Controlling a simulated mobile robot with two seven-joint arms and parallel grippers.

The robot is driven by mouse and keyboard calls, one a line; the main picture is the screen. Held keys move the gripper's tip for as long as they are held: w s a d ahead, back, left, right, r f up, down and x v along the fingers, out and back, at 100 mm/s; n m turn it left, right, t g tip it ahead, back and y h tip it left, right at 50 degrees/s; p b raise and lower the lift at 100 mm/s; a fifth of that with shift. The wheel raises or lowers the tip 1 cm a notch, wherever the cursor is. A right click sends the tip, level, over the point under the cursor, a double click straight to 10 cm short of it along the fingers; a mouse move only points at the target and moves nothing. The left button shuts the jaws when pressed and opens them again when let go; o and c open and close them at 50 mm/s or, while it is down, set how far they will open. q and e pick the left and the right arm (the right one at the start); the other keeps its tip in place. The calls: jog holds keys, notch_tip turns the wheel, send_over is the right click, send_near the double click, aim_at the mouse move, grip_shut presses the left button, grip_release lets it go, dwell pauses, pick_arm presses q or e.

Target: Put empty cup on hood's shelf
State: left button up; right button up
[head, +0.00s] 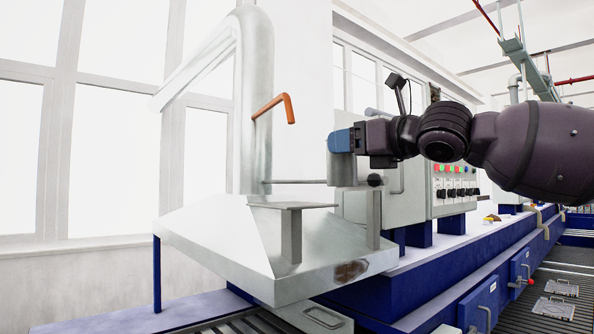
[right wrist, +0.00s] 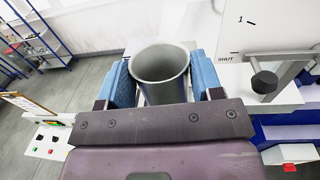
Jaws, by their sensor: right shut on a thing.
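The grey metal cup (head: 341,171) is held upright by my right gripper (head: 342,143), whose blue finger is seen on it. In the right wrist view the cup (right wrist: 160,64) sits between the two blue fingers, which press its sides. Its open mouth faces the camera and its visible inside looks empty. The hood (head: 215,235) is a sloped metal canopy. Its small flat shelf (head: 290,205) stands on a post, below and left of the cup in the head view. The cup is apart from the shelf. My left gripper is not in view.
A lever with a black knob (head: 375,180) lies close to the cup; its knob (right wrist: 264,82) is right of the gripper in the right wrist view. An orange bent handle (head: 276,106) is beside the hood's pipe (head: 254,100). The shelf top looks bare.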

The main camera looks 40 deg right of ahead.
aim_at(354, 163)
pick_arm(q)
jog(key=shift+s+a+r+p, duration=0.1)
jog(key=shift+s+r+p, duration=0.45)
jog(key=shift+p, duration=0.6)
pick_arm(e)
jog(key=shift+w+a+f, duration=0.35)
jog(key=shift+w+f, duration=0.2)
jog(key=shift+w, duration=1.7)
jog(key=shift+w+a+f, duration=0.4)
jog(key=shift+w+f, duration=0.2)
jog(key=shift+w, duration=1.6)
jog(key=shift+w+a+f, duration=0.35)
jog(key=shift+w+f, duration=0.2)
jog(key=shift+w, duration=1.7)
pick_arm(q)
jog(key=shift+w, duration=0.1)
pick_arm(e)
jog(key=o, duration=1)
jog(key=shift+f, duration=0.1)
